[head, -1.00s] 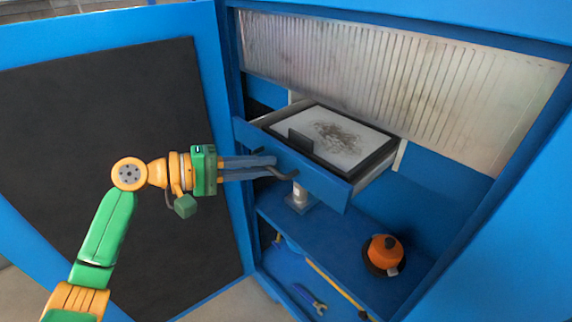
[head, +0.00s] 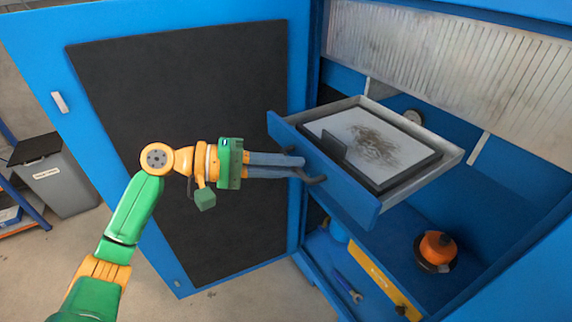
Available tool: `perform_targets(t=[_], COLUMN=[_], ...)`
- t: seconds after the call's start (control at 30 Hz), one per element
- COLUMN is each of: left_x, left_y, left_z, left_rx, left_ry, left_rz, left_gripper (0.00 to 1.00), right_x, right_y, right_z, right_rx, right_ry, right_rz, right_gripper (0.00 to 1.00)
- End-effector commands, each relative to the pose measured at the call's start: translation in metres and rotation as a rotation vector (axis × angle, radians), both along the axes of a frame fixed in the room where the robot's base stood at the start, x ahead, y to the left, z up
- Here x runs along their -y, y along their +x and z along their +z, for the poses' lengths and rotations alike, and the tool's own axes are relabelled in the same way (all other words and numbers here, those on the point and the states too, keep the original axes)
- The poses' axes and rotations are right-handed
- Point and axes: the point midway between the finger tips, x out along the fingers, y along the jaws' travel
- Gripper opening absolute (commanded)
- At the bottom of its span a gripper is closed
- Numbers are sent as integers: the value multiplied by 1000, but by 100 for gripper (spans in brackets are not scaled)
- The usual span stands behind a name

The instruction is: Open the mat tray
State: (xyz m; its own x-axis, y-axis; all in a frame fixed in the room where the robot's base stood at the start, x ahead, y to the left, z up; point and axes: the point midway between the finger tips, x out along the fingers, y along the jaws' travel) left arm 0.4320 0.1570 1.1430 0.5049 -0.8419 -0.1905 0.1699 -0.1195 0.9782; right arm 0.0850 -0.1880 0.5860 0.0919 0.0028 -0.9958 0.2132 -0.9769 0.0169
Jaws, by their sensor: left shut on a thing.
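The mat tray (head: 334,180) is a blue-fronted drawer with grey metal sides, pulled well out of the blue cabinet. A black-framed mat (head: 360,138) with a white, dark-smudged surface lies in it. A dark bar handle (head: 316,180) is on the tray's front. My left gripper (head: 298,168) comes in from the left and is shut on this handle. The fingertips partly hide the handle. My right gripper is not in view.
The cabinet's open door (head: 300,60) with a black panel stands behind my left arm. Below the tray, a shelf holds an orange knobbed object (head: 437,248). A yellow bar (head: 380,284) and a blue tool (head: 348,286) lie lower. A grey bin (head: 62,180) stands at far left.

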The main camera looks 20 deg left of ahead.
Motion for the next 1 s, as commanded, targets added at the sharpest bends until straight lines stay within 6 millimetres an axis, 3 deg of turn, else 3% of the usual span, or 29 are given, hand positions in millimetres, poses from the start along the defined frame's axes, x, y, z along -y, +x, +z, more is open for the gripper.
perform_targets(t=[0.23, 0.27, 0.33, 0.37, 0.67, 1.0], left_x=[0, 0, 0, 0, -3, -55], left_y=[0, 0, 0, 0, -1, -32], left_z=[-1, -1, -1, -1, -1, 8], left_rx=[-2, -2, -2, -2, 0, -2], left_ry=[2, 1, 1, 1, 1, 3], left_rz=[0, 0, 0, 0, 2, 3], left_gripper=[0, 23, 42, 45, 45, 45], right_x=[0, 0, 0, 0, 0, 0], right_y=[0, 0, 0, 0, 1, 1], right_z=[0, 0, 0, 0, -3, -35], right_rx=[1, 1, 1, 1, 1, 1], right_ry=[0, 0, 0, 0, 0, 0], right_rz=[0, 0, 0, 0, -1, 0], right_gripper=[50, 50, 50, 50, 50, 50])
